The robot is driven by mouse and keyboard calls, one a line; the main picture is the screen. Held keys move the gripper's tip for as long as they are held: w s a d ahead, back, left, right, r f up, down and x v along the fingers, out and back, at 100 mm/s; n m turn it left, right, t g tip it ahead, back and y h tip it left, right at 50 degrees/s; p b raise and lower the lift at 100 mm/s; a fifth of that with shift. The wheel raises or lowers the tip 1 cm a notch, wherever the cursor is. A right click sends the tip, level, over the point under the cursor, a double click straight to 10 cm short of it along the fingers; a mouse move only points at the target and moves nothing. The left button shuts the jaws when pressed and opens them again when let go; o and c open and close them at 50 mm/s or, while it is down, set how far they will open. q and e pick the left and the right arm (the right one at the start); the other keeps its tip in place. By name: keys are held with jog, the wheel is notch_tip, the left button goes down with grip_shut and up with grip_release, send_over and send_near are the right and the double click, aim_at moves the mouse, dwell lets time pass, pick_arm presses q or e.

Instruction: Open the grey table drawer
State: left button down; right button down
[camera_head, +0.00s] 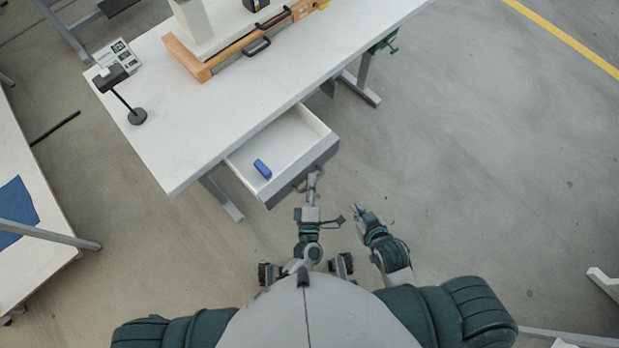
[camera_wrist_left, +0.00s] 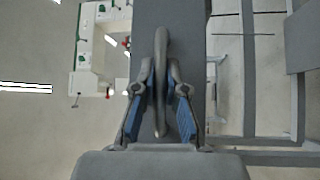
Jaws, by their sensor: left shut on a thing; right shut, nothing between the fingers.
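The grey table drawer (camera_head: 322,156) stands pulled out from under the white-topped table, with its white inside showing and a blue block (camera_head: 262,168) lying in it. My left gripper (camera_head: 312,182) is at the drawer's front face. In the left wrist view, its fingers (camera_wrist_left: 160,105) with blue pads are shut around the grey drawer handle (camera_wrist_left: 161,50), with the grey drawer front behind it. My right gripper (camera_head: 357,210) is shut and empty, to the right of the left one, apart from the drawer.
Another table (camera_head: 35,245) with a blue mat is at the left.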

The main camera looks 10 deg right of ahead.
pick_arm(q)
jog(key=shift+a+f, duration=0.2)
jog(key=shift+f, duration=0.15)
jog(key=c, duration=1.2)
grip_release()
jog(key=shift+d+r, duration=0.1)
jog(key=shift+r, duration=0.05)
